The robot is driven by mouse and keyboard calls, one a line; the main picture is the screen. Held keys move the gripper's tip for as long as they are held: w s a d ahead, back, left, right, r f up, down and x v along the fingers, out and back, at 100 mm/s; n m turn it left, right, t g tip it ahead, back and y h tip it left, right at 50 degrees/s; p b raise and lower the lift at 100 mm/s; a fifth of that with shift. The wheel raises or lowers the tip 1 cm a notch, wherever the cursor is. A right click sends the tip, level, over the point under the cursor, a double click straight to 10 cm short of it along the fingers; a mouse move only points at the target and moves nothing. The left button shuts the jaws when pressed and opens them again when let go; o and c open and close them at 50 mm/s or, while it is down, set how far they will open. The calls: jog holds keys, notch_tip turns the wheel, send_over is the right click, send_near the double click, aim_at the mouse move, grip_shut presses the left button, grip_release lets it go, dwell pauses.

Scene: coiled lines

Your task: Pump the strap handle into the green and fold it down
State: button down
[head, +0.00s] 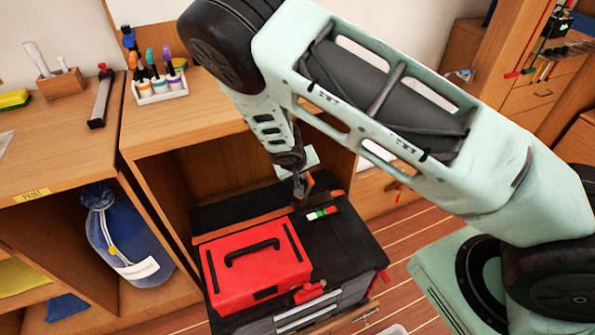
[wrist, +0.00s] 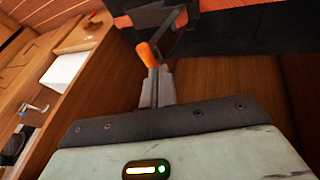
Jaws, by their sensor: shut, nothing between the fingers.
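An orange-tipped dark handle (wrist: 148,54) stands just past the fingertips of my gripper (wrist: 157,74) in the wrist view; its orange tip also shows beside the gripper (head: 299,190) in the head view. My gripper is shut and empty. Whether its fingertips touch the handle, I cannot tell. An orange-brown strap (head: 244,227) runs along the back of the black cabinet top. A small gauge strip with red, white and green parts (head: 322,213) lies on the top, right of the strap. The base of the handle is partly hidden by my gripper.
A red toolbox (head: 256,266) with a black handle sits on the black cabinet (head: 345,238), in front of the strap. A red clamp-like item (head: 309,292) lies at its front edge. A wooden bench with a bottle tray (head: 160,86) and a blue bag (head: 128,238) are left.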

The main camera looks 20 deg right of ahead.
dwell(0.3)
jog(key=shift+d+y, duration=0.3)
jog(key=shift+d, duration=0.1)
jog(key=shift+d, duration=0.25)
jog(key=shift+d+y+p, duration=0.35)
jog(key=shift+d+y, duration=0.35)
jog(key=shift+d, duration=0.15)
jog(key=d+f+y, duration=0.1)
jog(key=d+f, duration=0.1)
jog(key=d, duration=0.1)
jog(key=d+f+m+y+p, duration=0.1)
jog(key=d+f+y, duration=0.1)
jog(key=d, duration=0.1)
jog(key=d+f+y, duration=0.2)
jog(key=d+f, duration=0.1)
jog(key=d, duration=0.1)
jog(key=shift+f+p, duration=0.1)
jog(key=shift+p, duration=0.25)
jog(key=shift+d+f+b, duration=0.35)
jog(key=shift+f+b, duration=0.1)
jog(key=shift+f, duration=0.3)
jog(key=shift+d+f+b, duration=0.35)
jog(key=shift+f+b, duration=0.05)
jog(key=shift+f, duration=0.35)
